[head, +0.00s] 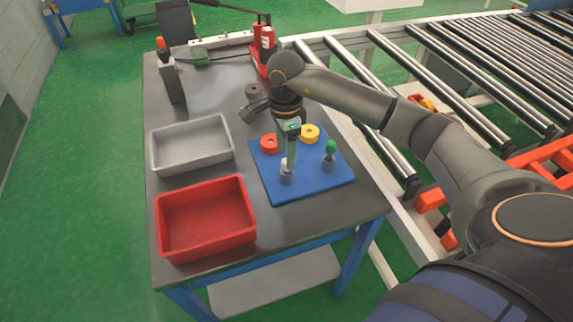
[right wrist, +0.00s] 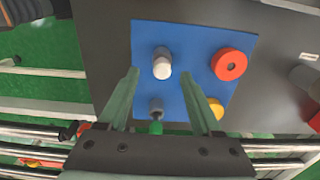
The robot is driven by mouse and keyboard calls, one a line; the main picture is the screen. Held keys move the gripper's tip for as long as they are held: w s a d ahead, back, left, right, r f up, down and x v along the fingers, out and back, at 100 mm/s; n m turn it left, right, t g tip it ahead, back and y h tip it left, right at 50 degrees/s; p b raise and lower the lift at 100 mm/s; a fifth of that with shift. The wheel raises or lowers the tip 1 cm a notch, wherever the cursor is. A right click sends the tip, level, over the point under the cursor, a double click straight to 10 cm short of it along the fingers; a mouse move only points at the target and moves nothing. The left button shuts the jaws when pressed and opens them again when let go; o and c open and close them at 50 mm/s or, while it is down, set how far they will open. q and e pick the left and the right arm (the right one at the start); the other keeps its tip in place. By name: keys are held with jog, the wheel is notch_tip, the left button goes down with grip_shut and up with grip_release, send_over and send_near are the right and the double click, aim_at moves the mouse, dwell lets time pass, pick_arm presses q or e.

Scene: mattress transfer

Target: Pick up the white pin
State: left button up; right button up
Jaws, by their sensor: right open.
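The white pin (head: 286,166) stands upright in a grey holder on the blue board (head: 310,186). My right gripper (head: 291,160) points down over the board, close to the pin in the head view. In the right wrist view the two fingers (right wrist: 160,74) are spread apart with nothing between them. There the white pin (right wrist: 162,70) shows between and slightly beyond the fingertips; whether the fingers are at its height I cannot tell. My left gripper is in neither view.
A green-topped pin (head: 330,148), a red ring (head: 269,144) and a yellow ring (head: 310,133) are also on the board. A grey tray (head: 191,165) and a red bin (head: 205,246) stand to the left. A roller conveyor (head: 430,75) runs behind on the right.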

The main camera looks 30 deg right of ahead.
jog(key=f, duration=0.4)
jog(key=shift+w+d+f+p, duration=0.15)
jog(key=shift+d+f+p, duration=0.1)
jog(key=shift+p, duration=0.1)
grip_shut()
